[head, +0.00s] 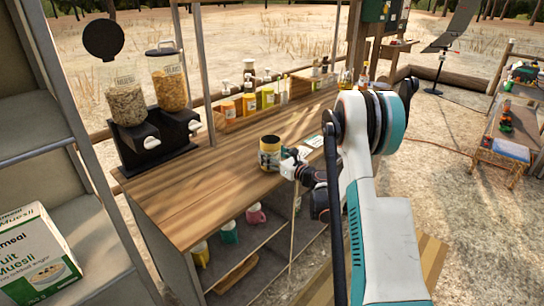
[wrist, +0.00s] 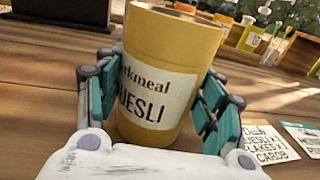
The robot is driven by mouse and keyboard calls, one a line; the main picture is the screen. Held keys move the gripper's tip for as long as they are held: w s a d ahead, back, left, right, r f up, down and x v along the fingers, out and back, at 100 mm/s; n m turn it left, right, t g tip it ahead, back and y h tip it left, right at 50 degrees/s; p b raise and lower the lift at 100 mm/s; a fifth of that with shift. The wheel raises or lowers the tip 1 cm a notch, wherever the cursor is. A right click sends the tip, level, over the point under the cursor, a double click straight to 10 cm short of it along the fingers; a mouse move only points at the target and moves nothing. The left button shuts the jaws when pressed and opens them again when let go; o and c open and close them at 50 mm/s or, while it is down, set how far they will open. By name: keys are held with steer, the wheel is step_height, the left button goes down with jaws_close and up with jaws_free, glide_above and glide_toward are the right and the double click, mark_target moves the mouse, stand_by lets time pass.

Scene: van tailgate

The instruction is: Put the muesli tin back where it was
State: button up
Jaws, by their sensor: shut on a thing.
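The muesli tin (wrist: 165,80) is a yellow cylinder with a cream label reading "MUESLI". My gripper (wrist: 160,115) is shut on it, with a teal-padded finger on each side. In the head view the tin (head: 269,153) is upright at the wooden counter (head: 200,190), with my gripper (head: 288,163) at its right side. In the wrist view the tin leans slightly. I cannot tell whether its base touches the counter top.
A twin cereal dispenser (head: 150,138) stands at the counter's left end. Bottles and boxes (head: 265,98) line the back edge. Printed cards (wrist: 265,143) lie right of the tin. The counter between dispenser and tin is clear. A cereal box (head: 36,252) stands on the left shelf.

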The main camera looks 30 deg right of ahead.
steer(key=o, duration=1.2)
steer(key=shift+f, duration=0.15)
steer(key=shift+o, duration=0.2)
steer(key=shift+s+d+r, duration=0.1)
steer(key=shift+s+r, duration=0.1)
steer(key=shift+s, duration=0.05)
steer(key=p+v, duration=0.2)
steer(key=v, duration=0.9)
steer(key=shift+s, duration=0.2)
steer(key=shift+f, duration=0.1)
